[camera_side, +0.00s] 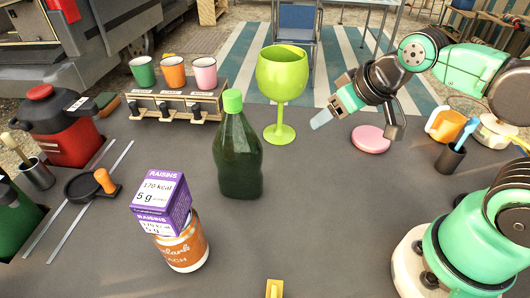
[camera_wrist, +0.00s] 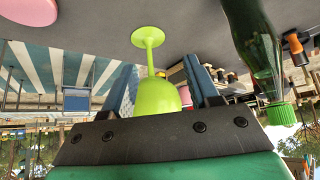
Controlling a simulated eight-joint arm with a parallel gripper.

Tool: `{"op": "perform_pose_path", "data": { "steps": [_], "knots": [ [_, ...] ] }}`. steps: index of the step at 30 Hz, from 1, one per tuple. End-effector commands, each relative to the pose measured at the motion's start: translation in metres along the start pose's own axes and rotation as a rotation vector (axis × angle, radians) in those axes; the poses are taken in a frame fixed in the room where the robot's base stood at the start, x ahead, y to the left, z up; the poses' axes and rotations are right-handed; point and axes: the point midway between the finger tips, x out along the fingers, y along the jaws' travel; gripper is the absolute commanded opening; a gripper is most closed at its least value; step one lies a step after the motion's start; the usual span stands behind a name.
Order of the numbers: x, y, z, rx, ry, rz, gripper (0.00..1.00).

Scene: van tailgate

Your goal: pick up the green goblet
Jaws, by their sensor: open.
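The green goblet (camera_side: 281,76) stands upright on the dark grey surface, near the back middle in the side view. My gripper (camera_side: 322,120) is to the right of its stem and bowl, with a visible gap. In the wrist view, which looks upside down, the goblet (camera_wrist: 156,97) shows between the two blue fingers of my gripper (camera_wrist: 160,68). The fingers are open and hold nothing. Part of the goblet's bowl is hidden behind the gripper's dark front plate there.
A dark green bottle (camera_side: 237,155) stands left of the goblet. A pink disc (camera_side: 370,139) lies to the right. A cup rack (camera_side: 177,104) is at the back left. A raisins box (camera_side: 162,200) sits on a jar (camera_side: 183,248) in front. The front middle is mostly clear.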

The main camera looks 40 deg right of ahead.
Motion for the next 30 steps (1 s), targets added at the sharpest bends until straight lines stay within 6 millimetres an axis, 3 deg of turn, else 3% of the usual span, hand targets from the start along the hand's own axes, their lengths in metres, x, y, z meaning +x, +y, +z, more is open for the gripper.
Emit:
{"op": "perform_pose_path", "data": {
  "steps": [5,10,15,17,20,24,30],
  "knots": [
    [-0.002,0.023,-0.023,-0.093,0.003,0.036,0.54],
    [0.003,0.087,-0.069,-0.329,-0.01,0.095,0.54],
    [0.029,0.143,-0.094,-0.499,-0.002,0.042,0.54],
    [0.044,0.153,-0.098,-0.525,0.023,-0.011,0.54],
    [0.073,0.156,-0.101,-0.534,0.097,-0.138,0.54],
    [0.111,0.14,-0.101,-0.512,0.253,-0.357,0.54],
    [0.138,0.111,-0.089,-0.484,0.493,-0.625,0.54]
  ]
}}
